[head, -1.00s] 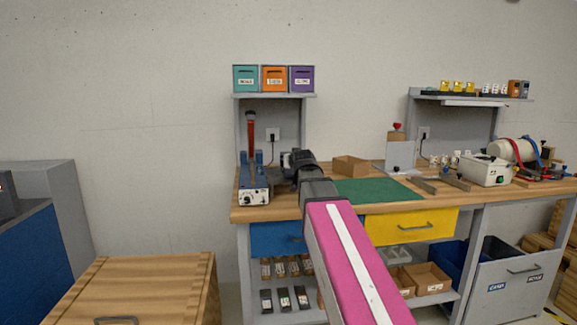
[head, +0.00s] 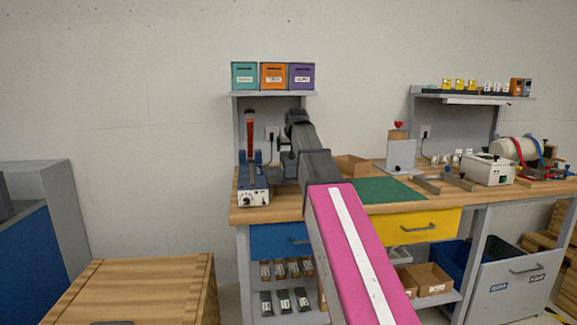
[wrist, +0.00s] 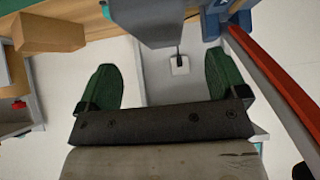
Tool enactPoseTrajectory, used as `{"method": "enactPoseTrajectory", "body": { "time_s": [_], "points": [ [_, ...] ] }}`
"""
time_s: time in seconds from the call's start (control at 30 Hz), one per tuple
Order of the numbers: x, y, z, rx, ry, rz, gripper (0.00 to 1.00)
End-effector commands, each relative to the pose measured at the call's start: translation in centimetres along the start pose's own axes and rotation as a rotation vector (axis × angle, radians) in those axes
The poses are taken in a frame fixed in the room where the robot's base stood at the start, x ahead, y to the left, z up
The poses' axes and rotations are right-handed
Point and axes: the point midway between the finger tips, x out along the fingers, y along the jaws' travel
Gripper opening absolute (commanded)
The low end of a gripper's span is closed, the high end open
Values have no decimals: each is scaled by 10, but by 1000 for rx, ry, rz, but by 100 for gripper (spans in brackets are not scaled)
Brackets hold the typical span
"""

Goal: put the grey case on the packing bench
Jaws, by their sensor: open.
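The packing bench (head: 330,209) has a wooden top and stands against the wall. A grey case (wrist: 165,22) lies on its left part, beside the blue device. In the head view only a small grey patch of the case (head: 283,172) shows; my arm hides the rest. My gripper (head: 296,118) is raised above the bench top in front of the grey back panel. In the wrist view its two green fingers (wrist: 162,78) are wide apart, with nothing between them. The case is beyond the fingers at the top of that view, apart from them.
A blue device (head: 253,194) with a red lever (head: 251,138) stands close on the left. A cardboard box (head: 352,165) and a green mat (head: 380,190) are to the right. A shelf with coloured bins (head: 273,76) hangs above my gripper.

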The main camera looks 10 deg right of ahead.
Motion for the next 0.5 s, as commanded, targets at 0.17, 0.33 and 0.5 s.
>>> {"method": "enactPoseTrajectory", "body": {
  "time_s": [0.17, 0.33, 0.5],
  "points": [
    [14, 0, 0, 0, 0, 0, 92],
    [29, 0, -2, 0, 0, 0, 92],
    [54, 1, -3, 0, -1, 0, 92]
  ]
}}
